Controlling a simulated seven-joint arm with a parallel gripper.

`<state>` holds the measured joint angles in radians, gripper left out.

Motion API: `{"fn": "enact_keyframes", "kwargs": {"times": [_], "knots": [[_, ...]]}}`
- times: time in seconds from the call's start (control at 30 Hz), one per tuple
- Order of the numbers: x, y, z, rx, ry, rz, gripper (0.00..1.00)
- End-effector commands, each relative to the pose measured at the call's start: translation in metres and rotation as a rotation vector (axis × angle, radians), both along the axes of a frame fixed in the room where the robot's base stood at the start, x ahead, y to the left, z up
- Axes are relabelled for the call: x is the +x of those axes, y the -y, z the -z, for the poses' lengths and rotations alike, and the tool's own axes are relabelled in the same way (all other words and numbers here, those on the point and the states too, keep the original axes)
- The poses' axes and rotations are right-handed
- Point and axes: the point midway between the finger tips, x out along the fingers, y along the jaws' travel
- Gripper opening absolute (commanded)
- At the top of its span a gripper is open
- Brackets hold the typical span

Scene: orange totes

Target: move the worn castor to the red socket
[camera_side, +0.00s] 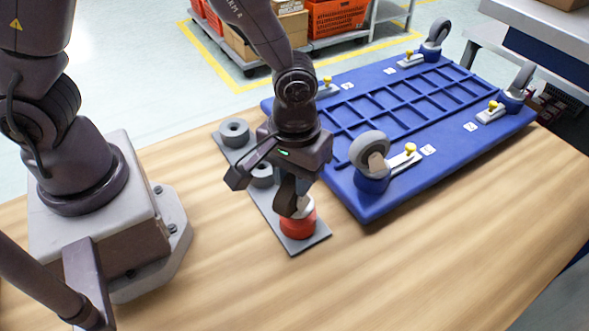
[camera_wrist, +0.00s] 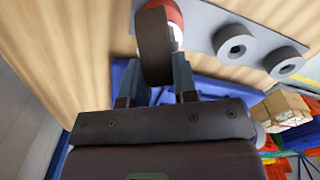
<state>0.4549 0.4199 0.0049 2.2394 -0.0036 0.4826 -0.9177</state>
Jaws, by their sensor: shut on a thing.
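The worn castor, with a dark brown wheel (camera_side: 285,196), is held between the fingers of my gripper (camera_side: 293,184). In the wrist view the wheel (camera_wrist: 153,48) stands between the two fingers (camera_wrist: 162,82). A pale part of the castor is directly above the red socket (camera_side: 298,226), at the near end of the grey strip (camera_side: 309,246). The red socket also shows behind the wheel in the wrist view (camera_wrist: 174,12). The castor looks upright and overlaps the socket's top; I cannot tell whether it is fully seated.
Two grey ring sockets (camera_side: 234,131) (camera_side: 262,176) are farther along the strip. An upturned blue dolly (camera_side: 440,184) lies right of my gripper, with grey castors (camera_side: 369,149) and yellow-knobbed latches (camera_side: 410,149). The wooden table in front (camera_side: 400,275) is clear. Orange totes (camera_side: 335,16) stand beyond.

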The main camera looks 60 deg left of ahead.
Motion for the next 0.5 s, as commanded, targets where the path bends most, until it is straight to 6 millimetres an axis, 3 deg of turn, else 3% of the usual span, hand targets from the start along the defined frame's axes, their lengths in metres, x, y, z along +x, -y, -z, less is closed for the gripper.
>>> {"fn": "enact_keyframes", "kwargs": {"times": [0.5], "knots": [[0.0,0.0,0.014,0.0,0.001,0.0,0.0]]}}
